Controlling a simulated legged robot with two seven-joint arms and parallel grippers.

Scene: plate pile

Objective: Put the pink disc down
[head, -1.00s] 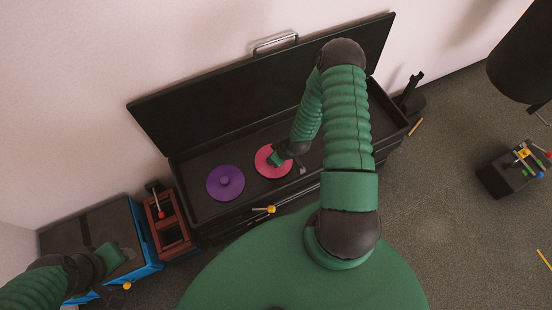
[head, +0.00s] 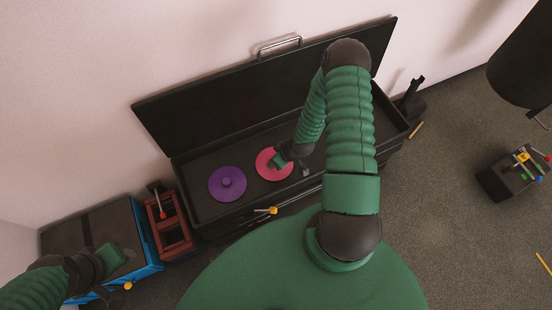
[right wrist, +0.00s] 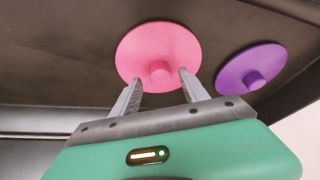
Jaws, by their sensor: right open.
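The pink disc (head: 268,172) lies flat inside the open black case, to the right of the purple disc (head: 227,184). In the right wrist view the pink disc (right wrist: 150,52) shows a round knob at its centre, and the purple disc (right wrist: 250,76) lies beside it. My right gripper (right wrist: 158,84) is open, its two fingers apart on either side of the pink knob; I cannot tell whether they touch it. In the head view the right gripper (head: 280,160) partly covers the pink disc. My left arm is at the lower left, over a blue box; its fingers are not clear.
The black case (head: 205,218) has its lid (head: 255,85) raised against the wall. A red-brown rack (head: 172,235) and a blue box (head: 147,248) stand left of it. A dark block with coloured pieces (head: 503,181) is on the floor at right. Floor between is clear.

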